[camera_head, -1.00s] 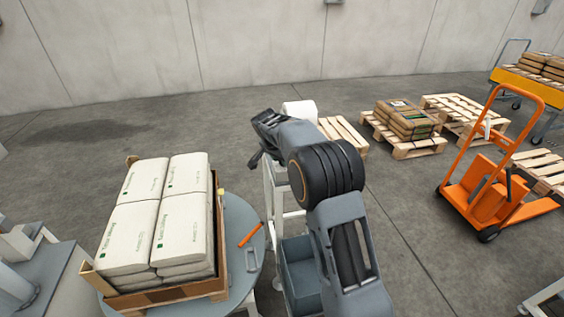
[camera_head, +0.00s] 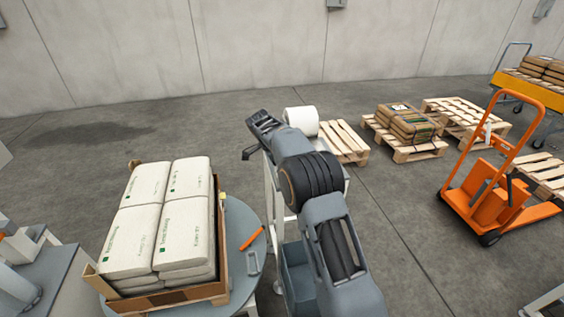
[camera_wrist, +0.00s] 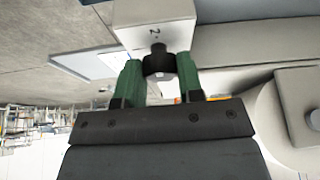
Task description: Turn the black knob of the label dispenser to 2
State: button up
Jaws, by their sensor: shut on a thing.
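In the wrist view, the black knob (camera_wrist: 159,63) sits on the pale face of the label dispenser (camera_wrist: 155,14). A dark numeral 2 (camera_wrist: 155,31) is printed just above the knob. A narrow dark part of the knob points up toward this 2. My gripper (camera_wrist: 160,80) has its two green fingers on either side of the knob and is shut on it. No other numeral shows. In the head view, my gripper (camera_head: 258,136) is left of a white roll (camera_head: 301,121); the knob is hidden there.
A blue bin (camera_head: 297,275) is below my arm. Pallets (camera_head: 343,142) and an orange pallet truck (camera_head: 490,200) stand right.

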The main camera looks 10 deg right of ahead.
dwell(0.5)
jog(key=o, duration=0.6)
jog(key=shift+o, duration=0.2)
jog(key=p+v, duration=0.1)
jog(key=v, duration=1.2)
jog(key=shift+r+p, duration=0.4)
